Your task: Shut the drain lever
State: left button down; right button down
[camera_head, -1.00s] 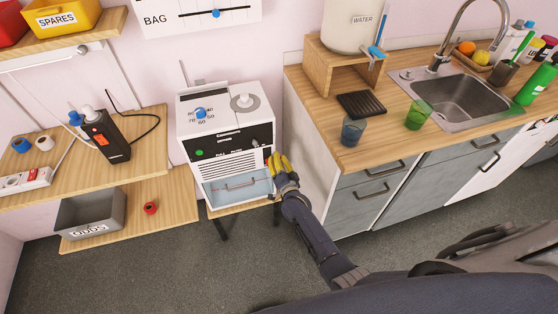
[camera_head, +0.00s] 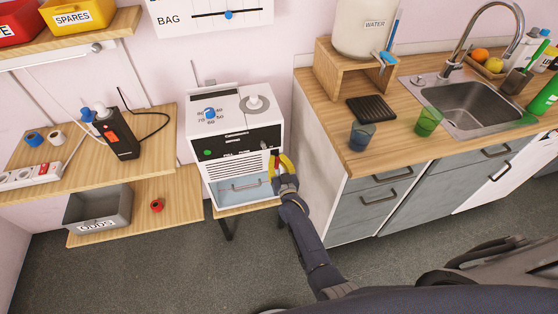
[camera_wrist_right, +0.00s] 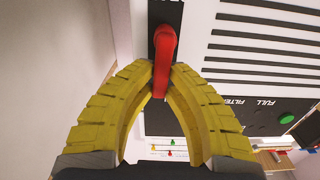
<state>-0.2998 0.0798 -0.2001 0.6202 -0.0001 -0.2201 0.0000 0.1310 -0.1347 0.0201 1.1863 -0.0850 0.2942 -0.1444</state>
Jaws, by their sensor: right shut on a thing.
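The drain lever is a red handle (camera_wrist_right: 163,48) on a black strip at the side of the dehumidifier-like white machine's front, next to its slatted grille. The white machine (camera_head: 233,118) stands on a small wooden stand in the head view. My right gripper (camera_head: 281,160) is at the right edge of the machine's front. In the right wrist view its yellow fingers (camera_wrist_right: 162,78) close in from both sides on the red lever, and it is shut on it. The lever is mostly hidden by the fingers in the head view. My left gripper is not in view.
A clear tank (camera_head: 243,190) with a handle sits low in the machine's front. A wooden shelf (camera_head: 150,165) stands to the left, with a grey bin (camera_head: 98,208) below. The counter cabinet (camera_head: 318,150) stands close to the right of my gripper. Grey floor is free in front.

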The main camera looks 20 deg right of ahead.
jog(key=shift+a+n, duration=0.15)
jog(key=shift+n, duration=0.25)
jog(key=c, duration=1.4)
grip_release()
jog(key=s, duration=1.2)
